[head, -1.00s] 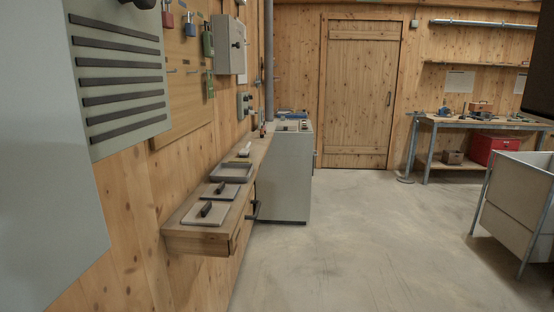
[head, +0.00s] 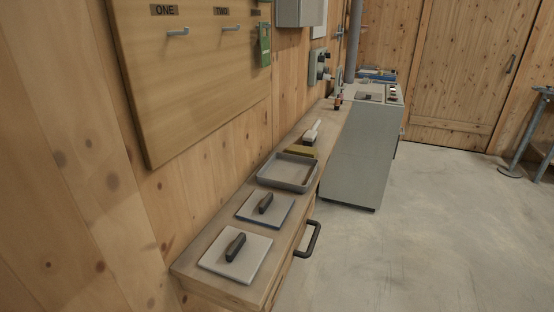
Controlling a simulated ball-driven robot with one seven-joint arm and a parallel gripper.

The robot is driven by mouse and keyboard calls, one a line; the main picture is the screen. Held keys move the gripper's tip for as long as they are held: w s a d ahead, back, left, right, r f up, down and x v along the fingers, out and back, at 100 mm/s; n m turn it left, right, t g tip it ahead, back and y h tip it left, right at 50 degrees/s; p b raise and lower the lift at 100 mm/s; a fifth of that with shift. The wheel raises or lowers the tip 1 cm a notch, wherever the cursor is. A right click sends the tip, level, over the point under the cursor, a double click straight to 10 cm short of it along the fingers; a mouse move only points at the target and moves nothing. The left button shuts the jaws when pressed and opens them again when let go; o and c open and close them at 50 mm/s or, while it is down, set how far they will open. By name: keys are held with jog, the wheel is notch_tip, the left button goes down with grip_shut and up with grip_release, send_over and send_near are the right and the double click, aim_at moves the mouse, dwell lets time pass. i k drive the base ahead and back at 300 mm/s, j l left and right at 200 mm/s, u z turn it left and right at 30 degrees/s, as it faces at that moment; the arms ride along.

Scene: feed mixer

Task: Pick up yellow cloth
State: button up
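A small flat yellow piece (head: 301,151), which looks like the yellow cloth, lies on the wooden wall shelf (head: 196,267) in the head view. It lies just behind a grey tray (head: 262,176), and the tray's far rim partly hides it. A white-handled brush-like tool (head: 312,132) lies right beside or behind it; I cannot tell whether they touch. My gripper is not in view.
Two flat plates with dark handles (head: 236,257) (head: 266,207) lie on the near shelf. A dark drawer handle (head: 309,239) sticks out in front. A grey cabinet (head: 352,150) stands at the shelf's far end. The floor (head: 430,240) to the right is clear.

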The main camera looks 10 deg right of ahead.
aim_at(297, 150)
jog(key=i+l+z, duration=0.2)
jog(key=i+l, duration=0.3)
jog(key=l, duration=0.15)
jog(key=i+l, duration=0.3)
jog(key=l, duration=0.15)
jog(key=i+l+u, duration=0.1)
jog(key=i+l, duration=0.2)
jog(key=l, duration=0.15)
jog(key=i+l, duration=0.3)
jog(key=l, duration=0.15)
